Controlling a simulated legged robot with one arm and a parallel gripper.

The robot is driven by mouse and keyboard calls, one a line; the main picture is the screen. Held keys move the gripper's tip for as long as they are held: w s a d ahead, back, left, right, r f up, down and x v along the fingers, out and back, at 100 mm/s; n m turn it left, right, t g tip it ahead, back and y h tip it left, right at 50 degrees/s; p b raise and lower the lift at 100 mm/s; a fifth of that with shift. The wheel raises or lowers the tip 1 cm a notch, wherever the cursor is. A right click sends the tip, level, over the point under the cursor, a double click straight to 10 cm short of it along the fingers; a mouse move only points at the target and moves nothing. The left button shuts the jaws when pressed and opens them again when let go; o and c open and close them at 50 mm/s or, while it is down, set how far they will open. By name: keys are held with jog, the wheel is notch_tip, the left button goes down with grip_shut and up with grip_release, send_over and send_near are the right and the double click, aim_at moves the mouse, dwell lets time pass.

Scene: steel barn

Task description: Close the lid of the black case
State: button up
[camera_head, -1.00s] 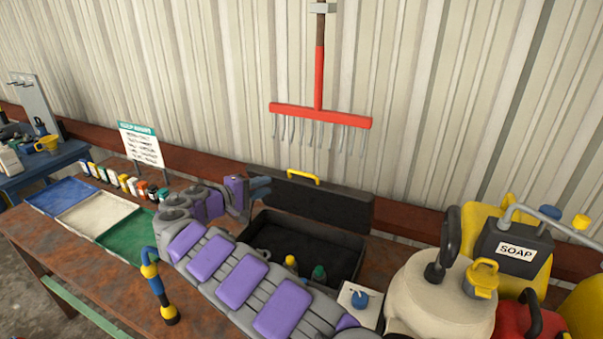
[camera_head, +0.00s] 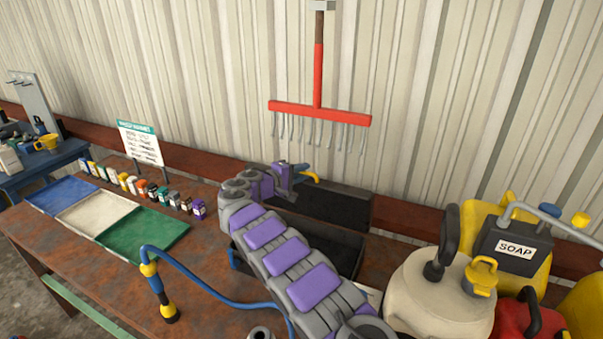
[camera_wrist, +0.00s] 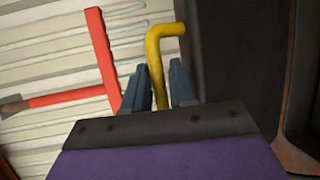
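The black case (camera_head: 356,257) sits open on the rusty bench, its inside mostly hidden behind my arm. Its black lid (camera_head: 345,211) stands raised at the back, near the wall. The lid's yellow handle (camera_head: 312,178) is at its top edge and partly hidden by my gripper (camera_head: 300,172). In the wrist view, the bent yellow handle (camera_wrist: 157,65) shows between the two blue-grey fingers of my gripper (camera_wrist: 160,88). The fingers are apart, with small gaps visible beside the handle. The dark lid (camera_wrist: 235,60) fills the area right of the fingers.
A cream tank (camera_head: 435,295) and a soap container (camera_head: 515,248) crowd the right side. Blue, white and green trays (camera_head: 145,233) lie left, with small bottles behind. A red rake (camera_head: 319,112) hangs above.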

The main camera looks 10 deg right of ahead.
jog(key=shift+c, duration=0.4)
grip_shut()
jog(key=shift+f, duration=0.1)
